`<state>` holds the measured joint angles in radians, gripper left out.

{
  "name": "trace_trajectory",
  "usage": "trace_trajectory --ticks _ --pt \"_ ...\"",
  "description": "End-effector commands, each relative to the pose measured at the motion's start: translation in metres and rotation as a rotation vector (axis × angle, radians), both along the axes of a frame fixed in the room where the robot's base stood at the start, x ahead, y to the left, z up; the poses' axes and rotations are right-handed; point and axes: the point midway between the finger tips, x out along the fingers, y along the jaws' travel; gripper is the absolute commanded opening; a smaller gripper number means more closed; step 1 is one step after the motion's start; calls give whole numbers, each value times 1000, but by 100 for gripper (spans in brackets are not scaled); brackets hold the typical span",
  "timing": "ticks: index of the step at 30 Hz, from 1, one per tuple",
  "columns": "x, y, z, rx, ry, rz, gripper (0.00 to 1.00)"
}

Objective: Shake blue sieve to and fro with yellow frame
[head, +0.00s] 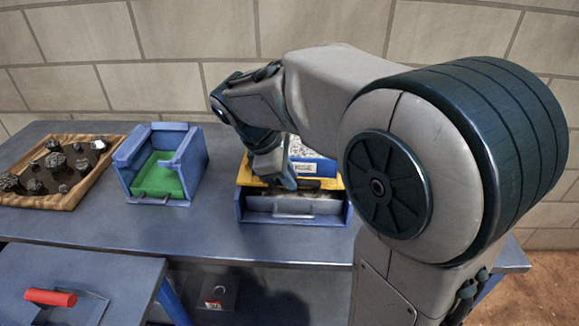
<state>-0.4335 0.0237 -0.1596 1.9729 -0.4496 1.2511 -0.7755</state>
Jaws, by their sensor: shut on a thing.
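The blue sieve (315,169), with pale grey grains in it, sits in the yellow frame (334,182) on the table at the middle. The yellow frame rests on top of a blue box with a grey front and a handle. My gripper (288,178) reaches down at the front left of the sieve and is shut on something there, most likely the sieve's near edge. The fingertips are partly hidden, and my arm covers the back and left part of the sieve.
A blue bin with a green floor (158,176) stands left of the sieve. A wooden tray (68,201) with dark rocks lies at the far left. A lower surface with a red handle (50,297) is at the front left. A brick wall stands behind. Bare table lies in front of the bins.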

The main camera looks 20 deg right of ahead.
Motion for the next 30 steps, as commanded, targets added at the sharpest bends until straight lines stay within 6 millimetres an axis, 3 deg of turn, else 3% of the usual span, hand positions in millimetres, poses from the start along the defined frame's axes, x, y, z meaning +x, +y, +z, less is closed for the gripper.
trace_trajectory --ticks 8,9,11,12,23,30 --pt "-5 2 1 0 -2 1 0" --pt "-5 2 1 0 -2 1 19" --pt "-5 2 1 0 -2 1 36" --pt "-5 2 1 0 -2 1 38" --pt "-5 4 7 0 -2 1 38" --pt "-7 23 49 0 -5 2 38"
